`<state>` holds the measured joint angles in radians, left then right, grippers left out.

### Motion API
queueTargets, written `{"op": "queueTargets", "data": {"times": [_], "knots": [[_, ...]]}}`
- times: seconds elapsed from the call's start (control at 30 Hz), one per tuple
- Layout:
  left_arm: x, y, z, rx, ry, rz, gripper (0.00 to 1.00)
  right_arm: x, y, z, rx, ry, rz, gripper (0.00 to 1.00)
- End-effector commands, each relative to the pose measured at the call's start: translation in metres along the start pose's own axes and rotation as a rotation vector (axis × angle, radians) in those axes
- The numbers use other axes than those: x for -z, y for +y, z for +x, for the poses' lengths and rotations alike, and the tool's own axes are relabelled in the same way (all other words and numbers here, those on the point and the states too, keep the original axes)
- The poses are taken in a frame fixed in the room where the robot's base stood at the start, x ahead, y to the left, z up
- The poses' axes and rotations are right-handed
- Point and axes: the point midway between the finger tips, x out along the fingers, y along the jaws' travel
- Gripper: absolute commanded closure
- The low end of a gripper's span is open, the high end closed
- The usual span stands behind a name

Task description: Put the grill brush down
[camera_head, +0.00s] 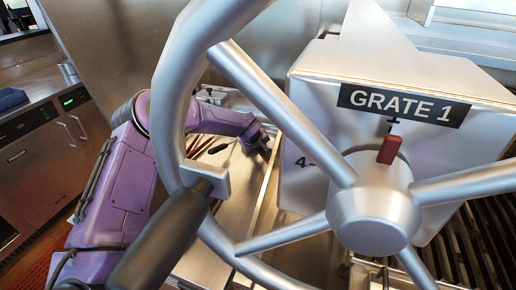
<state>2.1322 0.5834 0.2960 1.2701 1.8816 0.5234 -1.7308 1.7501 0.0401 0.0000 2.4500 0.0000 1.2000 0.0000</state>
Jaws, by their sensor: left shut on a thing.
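My left arm comes in from the left behind a large metal wheel, and its gripper (264,150) is low over a narrow steel shelf. The gripper is small and dark in this view, with its fingers shut. What looks like the grill brush's dark handle (221,147) points left from near the gripper, close to the shelf surface. The rest of the brush is too small or hidden to make out. I cannot tell whether it touches the shelf. My right gripper is not in view.
The metal wheel (374,206) with its black handle (163,242) fills the foreground. A steel box labelled GRATE 1 (300,92) stands right of the gripper. Grill bars (482,245) lie at the lower right. Thin red items (197,146) lie left of the gripper. The shelf's near part (236,205) is bare.

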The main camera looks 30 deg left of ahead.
Motion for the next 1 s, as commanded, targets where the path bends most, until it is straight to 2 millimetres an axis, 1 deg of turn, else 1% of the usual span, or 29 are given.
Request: {"op": "queueTargets", "data": {"times": [0.03,0.07,0.1,0.13,0.37,0.47,0.53,0.63,0.8,0.9,1.0], "knots": [[-0.001,-0.001,0.002,-0.001,0.000,-0.001,1.00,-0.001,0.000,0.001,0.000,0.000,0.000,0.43],[0.000,-0.001,0.001,0.000,0.000,-0.002,0.59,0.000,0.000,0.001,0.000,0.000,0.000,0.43],[0.000,-0.001,0.001,0.000,0.000,-0.002,0.46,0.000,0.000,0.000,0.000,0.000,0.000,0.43],[0.000,-0.001,0.001,0.000,0.000,-0.002,0.43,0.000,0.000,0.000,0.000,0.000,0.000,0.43],[0.000,-0.001,0.001,0.000,0.000,-0.002,0.43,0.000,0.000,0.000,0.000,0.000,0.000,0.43],[0.003,0.003,-0.005,-0.001,0.001,0.000,0.43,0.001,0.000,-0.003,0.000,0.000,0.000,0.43],[0.002,0.003,-0.011,-0.004,0.000,-0.002,0.43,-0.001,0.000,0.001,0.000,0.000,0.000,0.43],[0.002,0.002,-0.032,-0.007,0.000,-0.003,0.43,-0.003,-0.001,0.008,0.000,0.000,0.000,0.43],[0.002,0.002,-0.077,-0.007,0.000,-0.004,0.43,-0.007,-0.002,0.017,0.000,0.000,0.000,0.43],[0.002,0.002,-0.100,-0.005,0.000,-0.003,0.43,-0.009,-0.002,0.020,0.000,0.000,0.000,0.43],[0.002,0.002,-0.115,-0.003,0.000,-0.003,0.43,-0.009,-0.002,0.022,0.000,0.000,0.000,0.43]]}}
